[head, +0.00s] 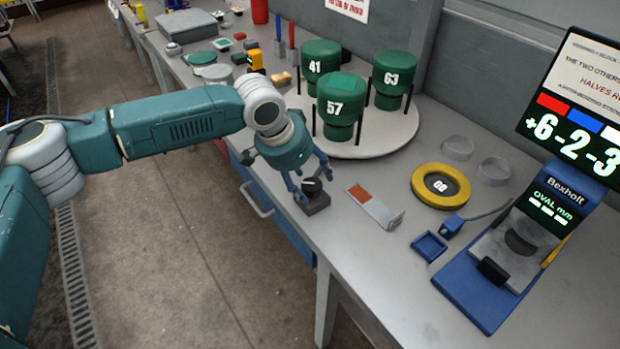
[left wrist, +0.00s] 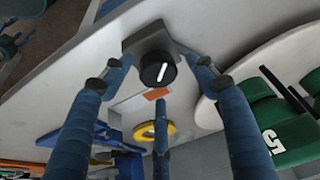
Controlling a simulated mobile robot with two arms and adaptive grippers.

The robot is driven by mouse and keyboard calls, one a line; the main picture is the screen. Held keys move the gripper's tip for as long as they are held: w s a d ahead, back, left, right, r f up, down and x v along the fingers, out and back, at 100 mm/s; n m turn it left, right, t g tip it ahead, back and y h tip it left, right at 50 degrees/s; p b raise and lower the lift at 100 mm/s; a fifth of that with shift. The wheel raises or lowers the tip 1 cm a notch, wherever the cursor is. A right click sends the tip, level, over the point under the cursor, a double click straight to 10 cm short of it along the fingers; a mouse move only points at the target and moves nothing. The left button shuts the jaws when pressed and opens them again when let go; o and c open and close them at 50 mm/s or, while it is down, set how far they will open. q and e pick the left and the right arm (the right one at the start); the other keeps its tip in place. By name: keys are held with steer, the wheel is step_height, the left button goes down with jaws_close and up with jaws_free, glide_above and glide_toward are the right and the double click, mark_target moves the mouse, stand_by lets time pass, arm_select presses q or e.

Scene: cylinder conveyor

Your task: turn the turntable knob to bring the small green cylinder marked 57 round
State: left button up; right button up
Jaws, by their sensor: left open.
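The turntable knob (head: 313,186) is a black dial on a dark grey base near the table's edge. In the left wrist view the knob (left wrist: 157,70) shows a white pointer line. My left gripper (head: 308,178) is open, with its blue fingers just above and around the knob; I cannot tell whether any finger touches it. The green cylinder marked 57 (head: 340,100) stands at the front of the round pale turntable (head: 392,140). A green cylinder marked 41 (head: 320,60) stands at the back left, and one marked 63 (head: 393,75) at the back right.
Dark posts stand beside the cylinders on the turntable. Right of the knob lie a plate with an orange patch (head: 372,205), a yellow ring (head: 440,186), a small blue tray (head: 429,246) and a blue gauge stand (head: 490,290). Tools and boxes fill the table's far end.

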arm_select(q)
steer(key=shift+d+f, duration=0.15)
steer(key=shift+f, duration=0.3)
steer(key=shift+w, duration=0.1)
